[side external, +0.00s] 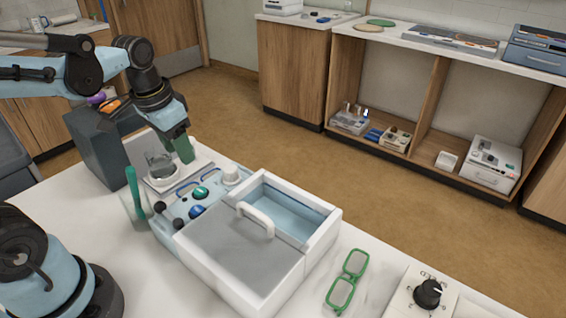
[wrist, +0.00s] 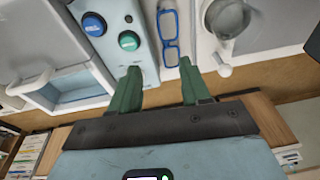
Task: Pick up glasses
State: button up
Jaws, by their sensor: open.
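Blue-framed glasses (wrist: 168,38) lie in the wrist view between the button panel and a white device. In the side view, part of a blue frame (side external: 184,189) shows there. Green-framed glasses (side external: 347,283) lie on the white table at the front, right of the lidded box. My gripper (side external: 182,152) is above the far side of the table, close to the white device. In the wrist view its green fingers (wrist: 158,75) are apart and empty, and the blue glasses show just beyond the fingertips, between them in the picture.
A light-blue panel (side external: 207,182) with buttons stands beside a white box (side external: 325,228) with a grey handled lid. A clear vessel (side external: 160,165) stands on the white device. A slim green upright piece (side external: 134,190) is left of the panel. A dial unit (side external: 422,296) is at front right.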

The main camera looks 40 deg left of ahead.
aim_at(184, 192)
jog(key=shift+a+f+g, duration=0.35)
jog(key=shift+a+f, duration=0.05)
jog(key=shift+f, duration=1.7)
jog(key=shift+a+f+g, duration=0.4)
jog(key=shift+f, duration=1.7)
jog(key=shift+a+f+g, duration=0.35)
jog(key=shift+a+f, duration=0.05)
jog(key=shift+f, duration=1.7)
jog(key=c, duration=0.7)
